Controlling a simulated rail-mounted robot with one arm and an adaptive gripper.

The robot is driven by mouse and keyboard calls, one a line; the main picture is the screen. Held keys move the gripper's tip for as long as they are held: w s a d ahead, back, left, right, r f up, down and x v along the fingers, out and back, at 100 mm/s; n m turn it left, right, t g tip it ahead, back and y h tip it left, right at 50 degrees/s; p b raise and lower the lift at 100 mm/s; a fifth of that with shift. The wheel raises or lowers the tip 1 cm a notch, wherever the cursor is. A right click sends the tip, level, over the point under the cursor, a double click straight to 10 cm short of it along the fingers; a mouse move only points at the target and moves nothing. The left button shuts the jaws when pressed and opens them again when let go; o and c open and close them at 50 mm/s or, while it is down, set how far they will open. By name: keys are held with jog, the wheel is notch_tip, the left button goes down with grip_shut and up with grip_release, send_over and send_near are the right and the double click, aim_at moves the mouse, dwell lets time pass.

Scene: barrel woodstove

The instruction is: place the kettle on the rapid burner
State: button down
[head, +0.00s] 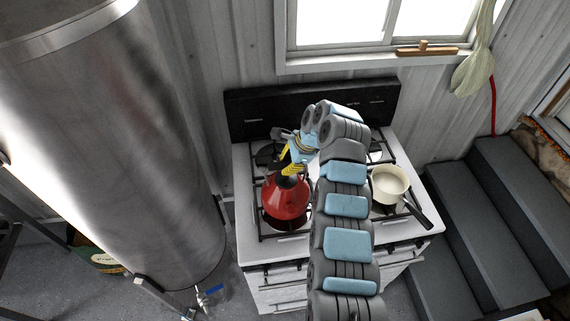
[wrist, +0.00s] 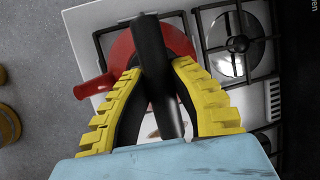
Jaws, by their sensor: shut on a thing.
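The red kettle (head: 287,203) sits at the front left of the white stove (head: 243,215), over the front-left burner grate. In the wrist view the kettle (wrist: 122,55) is below the fingers, with its red spout pointing left. My gripper (head: 290,170) is above the kettle. In the wrist view my gripper (wrist: 158,75) has its yellow-backed fingers shut on the kettle's black handle (wrist: 150,45). Whether the kettle's base touches the grate cannot be told. A bare burner (wrist: 232,45) with its grate shows beside the kettle.
A cream saucepan (head: 390,184) stands on the right side of the stove, its dark handle toward the front right. A big metal barrel (head: 120,130) stands left of the stove. Dark steps (head: 490,220) rise at the right. My arm hides the stove's middle.

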jog(key=shift+f+p, duration=0.55)
jog(key=shift+f, duration=0.85)
jog(key=c, duration=1)
grip_release()
jog(key=shift+d, duration=0.1)
jog(key=shift+c, duration=0.2)
jog(key=b+v, duration=0.2)
jog(key=v, duration=1)
jog(key=shift+b, duration=0.4)
jog(key=shift+w+f, duration=0.1)
jog(key=shift+f, duration=0.05)
